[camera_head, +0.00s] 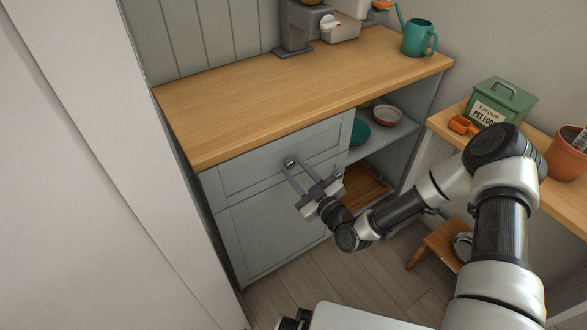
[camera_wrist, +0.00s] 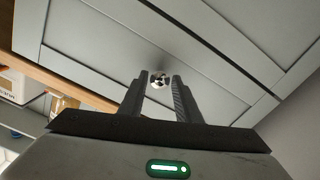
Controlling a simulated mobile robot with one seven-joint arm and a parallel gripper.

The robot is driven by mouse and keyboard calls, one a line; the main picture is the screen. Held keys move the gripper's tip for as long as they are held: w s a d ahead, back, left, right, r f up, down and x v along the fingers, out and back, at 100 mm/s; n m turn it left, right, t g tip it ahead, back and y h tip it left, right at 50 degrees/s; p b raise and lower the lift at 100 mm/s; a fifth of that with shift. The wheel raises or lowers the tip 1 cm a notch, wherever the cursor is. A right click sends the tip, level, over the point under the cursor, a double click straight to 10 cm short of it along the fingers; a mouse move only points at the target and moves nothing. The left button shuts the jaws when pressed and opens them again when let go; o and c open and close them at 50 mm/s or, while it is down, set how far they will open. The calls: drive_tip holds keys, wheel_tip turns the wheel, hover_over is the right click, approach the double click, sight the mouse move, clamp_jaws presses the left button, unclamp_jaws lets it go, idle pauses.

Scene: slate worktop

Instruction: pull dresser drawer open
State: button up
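The grey dresser (camera_head: 286,223) has a wooden top and a drawer (camera_head: 250,172) in its upper left front. The drawer looks shut. Its small round metal knob (camera_head: 290,163) also shows in the wrist view (camera_wrist: 159,80). My gripper (camera_head: 296,172) reaches toward the drawer front with its fingertips at the knob. In the wrist view the two dark fingers of my gripper (camera_wrist: 161,82) are apart, with the knob between or just beyond their tips. I cannot tell whether they touch it. A cupboard door lies below the drawer.
Open shelves (camera_head: 385,135) with bowls are right of the drawer. A coffee machine (camera_head: 300,27) and teal watering can (camera_head: 418,38) stand on the dresser top. A side table at right holds a green pet food tin (camera_head: 500,103). A small wooden stool (camera_head: 437,245) stands below. A pale panel (camera_head: 75,170) is at left.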

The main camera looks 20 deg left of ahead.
drive_tip(key=shift+w+a, duration=0.3)
drive_tip(key=shift+a, duration=0.1)
clamp_jaws()
drive_tip(key=shift+s+d, duration=0.1)
